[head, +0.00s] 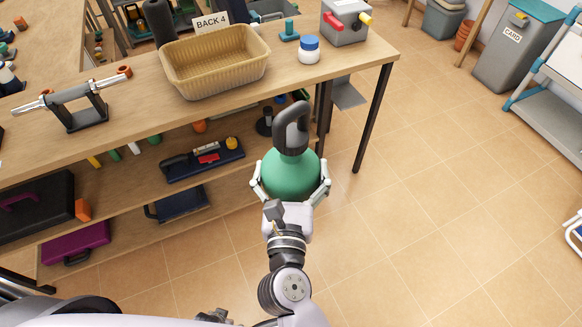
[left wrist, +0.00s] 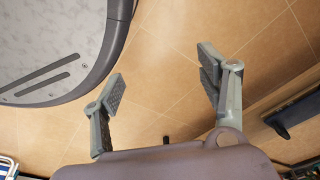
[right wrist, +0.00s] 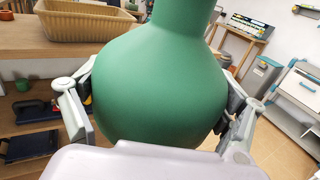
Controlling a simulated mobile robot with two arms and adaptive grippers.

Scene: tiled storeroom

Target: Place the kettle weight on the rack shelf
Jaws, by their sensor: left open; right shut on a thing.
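The kettle weight (head: 291,172) is green with a dark grey handle. My right gripper (head: 291,185) is shut around its round body and holds it upright in front of the workbench. In the right wrist view the green body (right wrist: 160,90) fills the middle, with a finger on each side. The rack (head: 150,110) is a wooden bench with a top and lower shelves; its middle shelf (head: 130,190) carries several items. My left gripper (left wrist: 160,95) is open and empty over the tiled floor in the left wrist view.
A tan basket (head: 215,62) marked BACK 4, a white jar with a blue lid (head: 309,49) and a grey box (head: 345,22) stand on the top. A dark bench leg (head: 375,118) is right of the weight.

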